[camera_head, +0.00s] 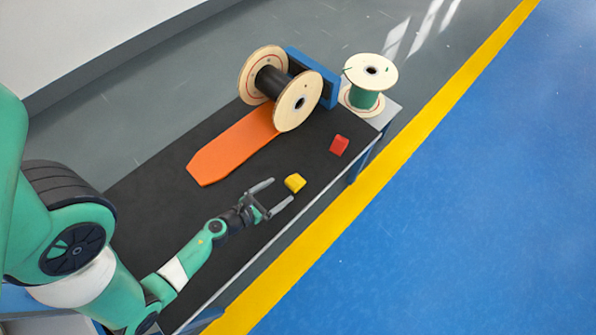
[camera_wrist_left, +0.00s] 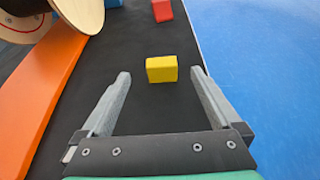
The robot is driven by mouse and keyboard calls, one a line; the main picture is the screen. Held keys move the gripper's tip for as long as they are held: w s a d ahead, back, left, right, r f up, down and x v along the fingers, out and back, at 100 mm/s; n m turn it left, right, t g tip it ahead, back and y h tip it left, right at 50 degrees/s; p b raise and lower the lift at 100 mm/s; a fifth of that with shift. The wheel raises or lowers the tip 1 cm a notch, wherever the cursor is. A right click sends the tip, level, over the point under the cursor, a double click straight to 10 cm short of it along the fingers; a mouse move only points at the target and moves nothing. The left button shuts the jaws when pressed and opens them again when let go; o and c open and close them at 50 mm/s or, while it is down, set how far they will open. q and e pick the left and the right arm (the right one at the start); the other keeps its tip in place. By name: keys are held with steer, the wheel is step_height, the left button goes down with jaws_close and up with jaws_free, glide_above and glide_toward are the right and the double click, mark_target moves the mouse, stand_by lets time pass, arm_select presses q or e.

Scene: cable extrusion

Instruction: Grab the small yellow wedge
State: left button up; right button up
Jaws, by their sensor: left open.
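The small yellow wedge (camera_head: 295,183) lies on the black table top (camera_head: 170,165), near its right edge in the head view. My left gripper (camera_head: 283,191) is open, with its two fingers pointing toward the wedge. In the left wrist view the wedge (camera_wrist_left: 161,69) sits ahead of and between the lines of the two fingers, just beyond the fingertips (camera_wrist_left: 160,74). No contact with the wedge shows. The gripper is empty. My right gripper is in neither view.
A red wedge (camera_head: 339,145) lies farther along the table. An orange ramp (camera_head: 235,148) leads to a spool with black cable (camera_head: 272,82). A green-cable spool (camera_head: 364,98) stands at the far corner. The table edge runs close to the right of the yellow wedge.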

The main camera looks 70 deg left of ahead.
mark_target(291, 183)
arm_select(q)
steer(key=shift+w, duration=0.15)
steer(key=x, duration=0.6)
steer(key=shift+w+a+r+b, duration=0.1)
steer(key=shift+w+a+b, duration=0.05)
steer(key=shift+w+b, duration=0.15)
steer(key=b+x, duration=0.1)
steer(key=x, duration=0.4)
steer(key=shift+b, duration=0.3)
steer(key=shift+s, duration=0.1)
steer(key=shift+c, duration=0.4)
steer(key=c, duration=1.4)
step_height(291, 183, up, 10)
steer(key=p, duration=1)
